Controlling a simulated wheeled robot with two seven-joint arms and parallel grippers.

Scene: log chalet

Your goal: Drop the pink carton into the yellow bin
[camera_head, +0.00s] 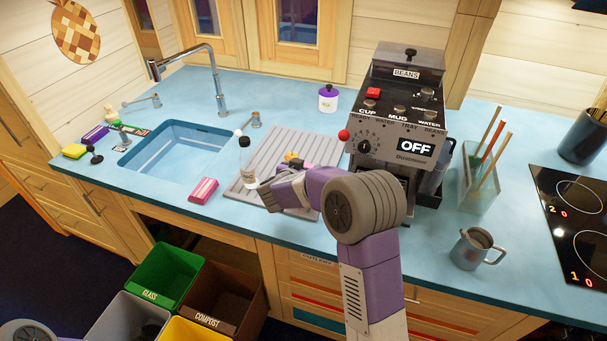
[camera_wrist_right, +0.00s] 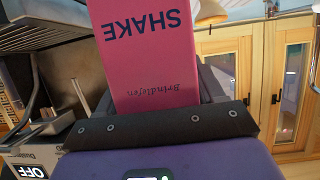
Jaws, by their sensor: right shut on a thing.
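A pink carton (camera_wrist_right: 145,50) printed "SHAKE" fills the upper middle of the right wrist view. My right gripper (camera_head: 264,189) is shut on it, over the grey drying mat at the counter's front. In the head view my gripper and arm hide most or all of the held carton. The yellow bin (camera_head: 193,331) stands on the floor below the counter, cut by the bottom edge of the head view, left of my right arm. Only a rounded part of my left arm shows at the bottom left; its gripper is out of view.
A green glass bin (camera_head: 164,274), a brown compost bin (camera_head: 226,299) and a grey bin (camera_head: 125,322) crowd the yellow one. A pink packet (camera_head: 203,189) lies by the sink (camera_head: 172,148). A white bottle (camera_head: 248,172), coffee machine (camera_head: 400,110) and metal mug (camera_head: 472,249) stand on the counter.

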